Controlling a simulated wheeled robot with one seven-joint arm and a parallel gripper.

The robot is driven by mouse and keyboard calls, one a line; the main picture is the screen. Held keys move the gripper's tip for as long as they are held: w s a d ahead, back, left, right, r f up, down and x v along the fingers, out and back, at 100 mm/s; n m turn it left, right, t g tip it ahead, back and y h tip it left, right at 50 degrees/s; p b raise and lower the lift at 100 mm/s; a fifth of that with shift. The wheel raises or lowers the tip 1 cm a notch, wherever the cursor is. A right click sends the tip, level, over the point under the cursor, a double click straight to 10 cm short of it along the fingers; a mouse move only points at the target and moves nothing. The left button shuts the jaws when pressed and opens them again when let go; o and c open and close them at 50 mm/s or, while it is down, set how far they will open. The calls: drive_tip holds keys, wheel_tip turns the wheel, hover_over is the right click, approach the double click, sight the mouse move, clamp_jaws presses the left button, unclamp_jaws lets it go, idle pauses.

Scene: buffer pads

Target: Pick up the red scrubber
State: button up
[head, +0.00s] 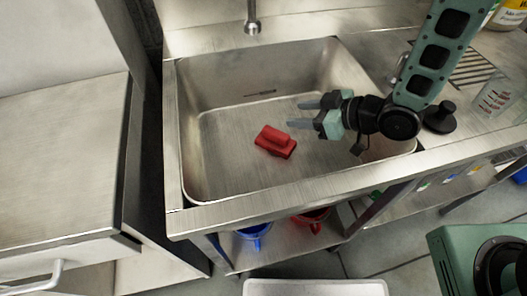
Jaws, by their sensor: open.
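The red scrubber (275,141) lies on the bottom of the steel sink (222,160), near the middle. It is a small block with a raised grip on top. My gripper (296,114) reaches over the sink from the right. Its two fingers are apart and point left, with nothing between them. In the picture the fingertips are just above and to the right of the scrubber, without visible contact. How high my gripper is over the sink floor is hard to tell.
The sink's front rim (300,192) and side walls enclose the scrubber. A faucet (252,20) hangs at the back. A clear measuring jug (494,100) and a black knob-like item (440,117) stand to the right. Blue (254,232) and red (312,219) containers sit below.

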approach(280, 134)
drive_tip(key=x, duration=0.3)
drive_tip(key=shift+w+a+r+b, duration=0.1)
drive_tip(key=shift+w+a+b, duration=0.1)
drive_tip(key=shift+a+b, duration=0.1)
drive_tip(key=shift+w+a+f, duration=0.35)
drive_tip(key=shift+a+f, duration=0.2)
drive_tip(key=shift+f, duration=0.25)
drive_tip(key=shift+x, duration=3)
drive_tip(key=shift+r, duration=0.1)
clamp_jaws()
